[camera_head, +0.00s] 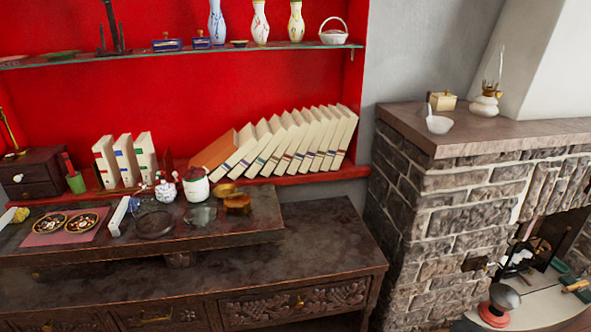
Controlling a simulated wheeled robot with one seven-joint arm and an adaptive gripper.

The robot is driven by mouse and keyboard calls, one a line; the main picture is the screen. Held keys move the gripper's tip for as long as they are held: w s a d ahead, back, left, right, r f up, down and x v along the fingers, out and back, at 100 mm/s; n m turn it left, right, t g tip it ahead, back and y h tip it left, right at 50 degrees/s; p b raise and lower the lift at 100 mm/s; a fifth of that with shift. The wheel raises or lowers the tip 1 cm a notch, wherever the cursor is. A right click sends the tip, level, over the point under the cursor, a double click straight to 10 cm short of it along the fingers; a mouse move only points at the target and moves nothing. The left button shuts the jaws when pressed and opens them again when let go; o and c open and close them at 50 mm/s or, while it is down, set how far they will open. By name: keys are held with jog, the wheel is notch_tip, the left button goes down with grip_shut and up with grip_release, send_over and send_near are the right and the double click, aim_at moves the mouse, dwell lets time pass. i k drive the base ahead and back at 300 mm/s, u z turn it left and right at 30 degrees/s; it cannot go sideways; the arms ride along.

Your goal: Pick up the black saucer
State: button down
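A dark round shallow dish (154,226) lies on the raised wooden stand (250,232) on top of the cabinet. It is the closest match I see to the black saucer. Two round dishes, one on the left (47,223) and one on the right (82,222), lie on a pink mat (40,240); they have dark, patterned faces, so I cannot tell for certain which dish is meant. My gripper is not in view.
A white jar (196,186), a greenish glassy dish (200,215) and amber cups (237,203) crowd the dark dish. Leaning books (290,143) stand behind. The cabinet top (320,245) is clear at right, beside a stone fireplace (440,210).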

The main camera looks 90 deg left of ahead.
aim_at(82, 223)
jog(key=i, duration=0.2)
jog(key=u, duration=4.3)
